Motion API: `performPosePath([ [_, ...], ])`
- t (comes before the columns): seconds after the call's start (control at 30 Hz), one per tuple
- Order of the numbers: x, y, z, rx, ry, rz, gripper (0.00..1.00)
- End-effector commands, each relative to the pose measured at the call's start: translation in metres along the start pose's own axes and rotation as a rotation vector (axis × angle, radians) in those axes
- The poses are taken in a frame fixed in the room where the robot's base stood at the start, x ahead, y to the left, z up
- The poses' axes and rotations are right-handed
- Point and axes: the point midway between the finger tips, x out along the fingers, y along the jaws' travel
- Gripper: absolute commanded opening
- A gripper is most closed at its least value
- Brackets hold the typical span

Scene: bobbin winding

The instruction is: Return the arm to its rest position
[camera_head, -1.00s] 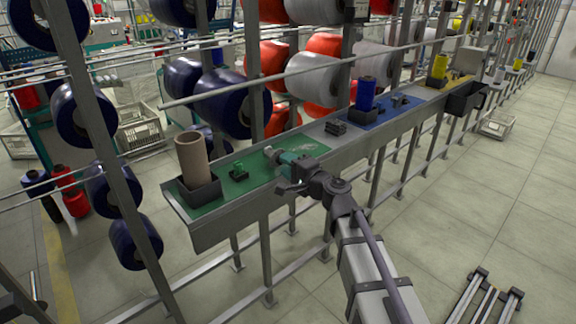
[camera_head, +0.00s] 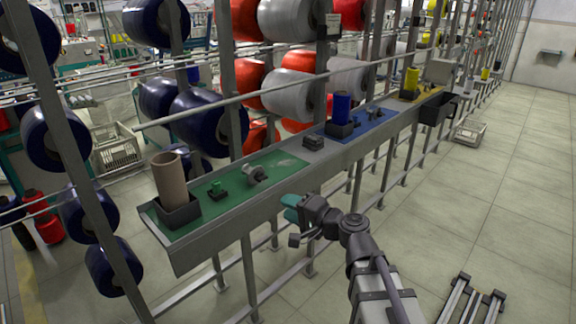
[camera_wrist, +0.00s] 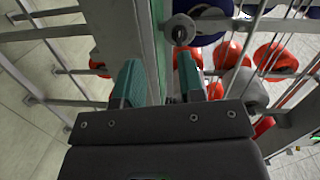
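My gripper (camera_head: 287,206) is in front of the shelf's front edge in the head view, out over the aisle. Its teal fingers also show in the wrist view (camera_wrist: 160,78), spread apart with nothing between them. My dark wrist and pale arm run down to the lower right. A small grey fitting (camera_head: 254,174) stands on the green mat (camera_head: 232,192), apart from my gripper. The shelf edge shows past the fingers in the wrist view.
A blue bobbin (camera_head: 341,107) stands further right. Large spools hang behind. Aisle floor (camera_head: 455,220) is mostly clear, with a metal frame (camera_head: 472,298) at lower right.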

Motion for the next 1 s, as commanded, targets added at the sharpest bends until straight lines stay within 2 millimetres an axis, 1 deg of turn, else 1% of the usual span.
performPosePath([
  [0.03,-0.003,0.016,0.014,-0.07,-0.073,0.091,0.36],
  [0.07,-0.007,0.027,0.023,-0.124,-0.128,0.17,0.36],
  [0.1,-0.017,0.042,0.034,-0.197,-0.209,0.296,0.36],
  [0.13,-0.028,0.053,0.041,-0.249,-0.271,0.403,0.36],
  [0.17,-0.042,0.063,0.046,-0.297,-0.33,0.517,0.36],
  [0.2,-0.064,0.075,0.049,-0.35,-0.403,0.674,0.36],
  [0.23,-0.083,0.082,0.05,-0.382,-0.449,0.79,0.36],
  [0.27,-0.101,0.086,0.049,-0.407,-0.488,0.9,0.36],
  [0.3,-0.126,0.089,0.046,-0.431,-0.529,1.037,0.36],
  [0.33,-0.143,0.088,0.043,-0.444,-0.552,1.131,0.36],
  [0.37,-0.158,0.085,0.04,-0.453,-0.569,1.214,0.36],
  [0.4,-0.176,0.078,0.035,-0.465,-0.581,1.309,0.36],
  [0.43,-0.187,0.071,0.032,-0.474,-0.583,1.361,0.36],
  [0.47,-0.191,0.067,0.029,-0.482,-0.578,1.384,0.36],
  [0.53,-0.192,0.062,0.029,-0.482,-0.576,1.38,0.36],
  [0.7,-0.19,0.066,0.029,-0.482,-0.574,1.378,0.36],
  [1.0,-0.19,0.067,0.029,-0.483,-0.574,1.376,0.36],
])
